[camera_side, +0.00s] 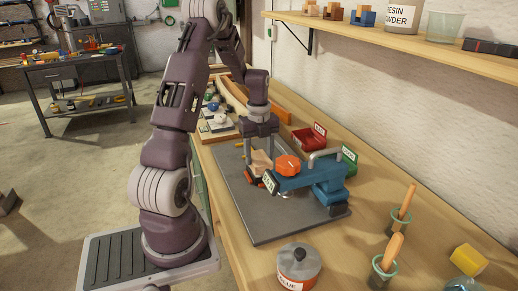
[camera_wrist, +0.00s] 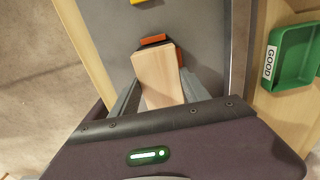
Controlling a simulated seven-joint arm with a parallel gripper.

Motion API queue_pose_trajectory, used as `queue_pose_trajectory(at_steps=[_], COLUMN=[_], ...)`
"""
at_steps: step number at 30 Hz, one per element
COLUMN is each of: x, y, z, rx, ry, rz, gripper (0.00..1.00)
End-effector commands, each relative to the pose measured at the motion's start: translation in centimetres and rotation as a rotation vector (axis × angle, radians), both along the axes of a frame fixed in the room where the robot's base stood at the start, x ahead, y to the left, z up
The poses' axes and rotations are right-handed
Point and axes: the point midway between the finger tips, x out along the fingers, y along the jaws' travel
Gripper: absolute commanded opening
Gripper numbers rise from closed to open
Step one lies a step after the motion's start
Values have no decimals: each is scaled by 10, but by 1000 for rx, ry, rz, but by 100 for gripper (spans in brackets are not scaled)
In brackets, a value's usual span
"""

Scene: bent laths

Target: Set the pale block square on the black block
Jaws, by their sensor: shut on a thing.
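The pale block (camera_wrist: 158,75) is a light wood piece held between the fingers of my gripper (camera_wrist: 160,100) in the wrist view. In the side view the pale block (camera_side: 261,161) shows below my gripper (camera_side: 262,150), over the grey mat. Just under its far end are orange-red pieces (camera_wrist: 153,39) with a dark edge, perhaps part of the black block. The black block is mostly hidden, and I cannot tell whether the pale block touches it.
A blue tool (camera_side: 318,181) with an orange knob (camera_side: 287,166) stands close to the right of the gripper on the grey mat (camera_side: 262,225). A red bin (camera_side: 308,139) and a green bin (camera_wrist: 294,58) are beyond. A glue pot (camera_side: 298,264) stands in front.

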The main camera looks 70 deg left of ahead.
Motion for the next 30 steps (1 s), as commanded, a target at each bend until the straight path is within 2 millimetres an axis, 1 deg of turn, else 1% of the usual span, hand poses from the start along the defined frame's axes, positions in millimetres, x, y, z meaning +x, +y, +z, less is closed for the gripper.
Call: queue_pose_trajectory(at_steps=[11, 28, 29, 30], x=[0, 0, 0, 0], y=[0, 0, 0, 0], z=[-1, -12, -12, -12], rx=[0, 0, 0, 0], ry=[-1, 0, 0, 0], rz=[0, 1, 1, 1], gripper=[12, 12, 58, 66])
